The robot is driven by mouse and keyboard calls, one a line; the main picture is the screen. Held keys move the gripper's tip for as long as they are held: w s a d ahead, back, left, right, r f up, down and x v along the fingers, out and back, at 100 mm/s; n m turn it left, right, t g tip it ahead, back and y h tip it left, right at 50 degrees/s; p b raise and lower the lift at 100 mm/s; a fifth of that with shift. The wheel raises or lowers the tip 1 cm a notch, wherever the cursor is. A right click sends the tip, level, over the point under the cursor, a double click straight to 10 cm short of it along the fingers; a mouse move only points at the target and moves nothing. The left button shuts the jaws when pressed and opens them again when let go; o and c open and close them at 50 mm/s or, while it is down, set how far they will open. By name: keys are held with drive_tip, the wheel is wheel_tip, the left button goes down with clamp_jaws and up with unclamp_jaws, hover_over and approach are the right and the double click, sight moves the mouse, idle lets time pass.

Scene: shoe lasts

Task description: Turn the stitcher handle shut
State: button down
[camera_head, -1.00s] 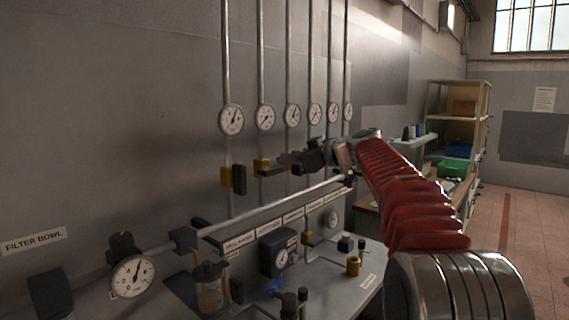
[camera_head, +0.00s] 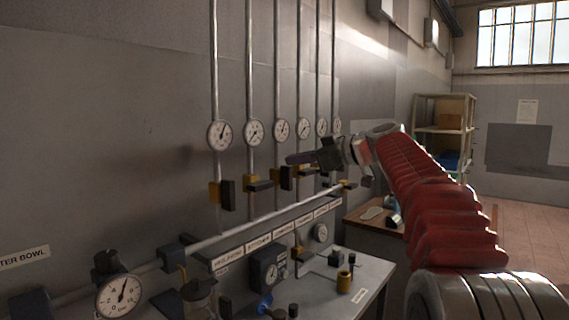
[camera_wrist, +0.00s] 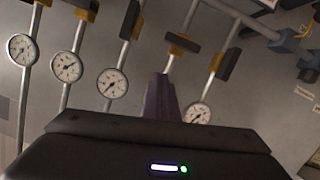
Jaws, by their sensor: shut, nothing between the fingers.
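A row of yellow valves with black handles sits on the vertical wall pipes. The label second from the left seems to read STITCHER, and the valve above it (camera_head: 251,183) has its stitcher handle (camera_head: 262,186) lying across the pipe. In the wrist view, which is turned over, this handle (camera_wrist: 183,45) appears just beyond my fingertips, apart from them. Its neighbours' handles stand along their pipes. My gripper (camera_head: 290,159) is shut and empty, pointing left in front of the pipes, above the valve row. It also shows in the wrist view (camera_wrist: 160,85), hiding part of a pipe.
Round gauges (camera_head: 220,135) sit above the valves. A sloping manifold pipe (camera_head: 230,235) runs below them, over a grey bench (camera_head: 365,268) with small fittings. A shelf (camera_head: 443,118) stands at the back right. Open floor lies to the right.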

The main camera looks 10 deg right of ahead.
drive_tip(key=shift+v, duration=1.2)
